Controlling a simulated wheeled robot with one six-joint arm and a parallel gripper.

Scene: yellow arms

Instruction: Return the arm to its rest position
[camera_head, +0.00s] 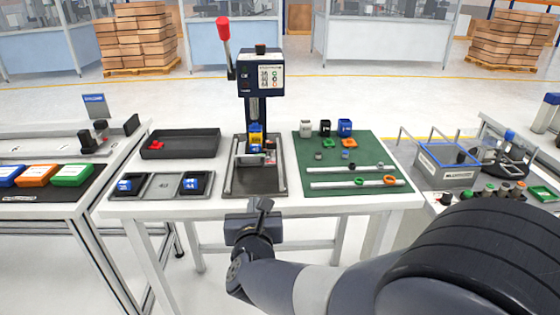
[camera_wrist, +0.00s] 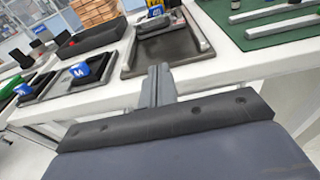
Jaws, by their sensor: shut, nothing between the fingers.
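My gripper (camera_head: 263,206) is in front of the near edge of the middle table (camera_head: 330,203), with its shut fingers pointing toward the table. It holds nothing. In the wrist view my gripper (camera_wrist: 158,72) is seen from behind, its fingers together in front of the table edge and the press tray (camera_wrist: 125,68). My arm comes in from the lower right in the head view. It is bent and lies low in front of the table.
A press with a red-knobbed lever (camera_head: 262,82) stands at the table's back middle. A black tray (camera_head: 180,143) and blue blocks (camera_head: 124,185) are to its left. A green mat (camera_head: 345,150) with small parts and rails is to its right. Side tables flank this one.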

